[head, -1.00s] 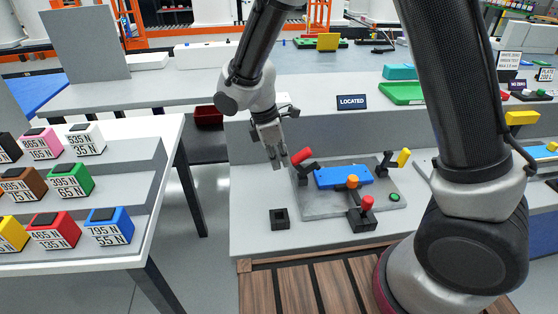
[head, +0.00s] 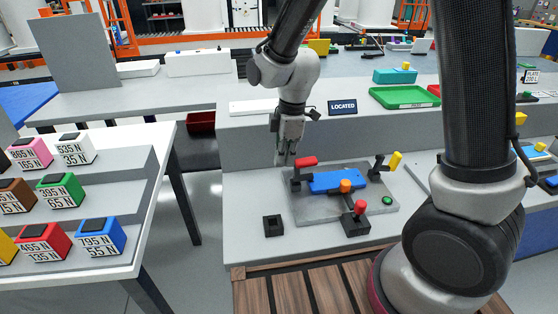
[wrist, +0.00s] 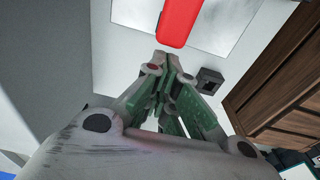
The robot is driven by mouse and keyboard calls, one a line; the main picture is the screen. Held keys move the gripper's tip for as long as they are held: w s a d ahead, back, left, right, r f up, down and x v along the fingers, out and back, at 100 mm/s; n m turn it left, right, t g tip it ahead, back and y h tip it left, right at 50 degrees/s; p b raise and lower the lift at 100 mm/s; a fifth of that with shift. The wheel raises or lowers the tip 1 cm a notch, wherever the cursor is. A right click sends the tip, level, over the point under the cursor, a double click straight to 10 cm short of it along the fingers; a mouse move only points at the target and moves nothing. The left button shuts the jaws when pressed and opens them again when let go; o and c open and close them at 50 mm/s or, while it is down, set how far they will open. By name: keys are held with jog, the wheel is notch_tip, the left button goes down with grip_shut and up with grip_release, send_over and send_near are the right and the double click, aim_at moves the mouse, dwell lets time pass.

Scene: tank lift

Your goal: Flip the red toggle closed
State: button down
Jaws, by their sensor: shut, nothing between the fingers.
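The red toggle (head: 306,161) stands at the left end of the grey fixture plate (head: 300,211). Its handle lies nearly level on a black base, beside a blue block (head: 336,181) on the plate. My gripper (head: 286,161) is shut and empty, pointing down just left of and behind the red handle. Whether they touch cannot be told. In the wrist view, the red handle (wrist: 180,20) shows just beyond my closed fingertips (wrist: 161,60). A yellow toggle (head: 394,163) stands tilted up at the plate's right end.
An orange knob (head: 345,186) and a red-knobbed black clamp (head: 357,218) stand at the plate's front. A black square socket (head: 273,226) sits front left. A "LOCATED" sign (head: 342,107) is behind. The left table (head: 120,264) holds several coloured labelled blocks.

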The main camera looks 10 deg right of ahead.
jog(key=shift+d+r, duration=0.15)
jog(key=shift+d, duration=0.5)
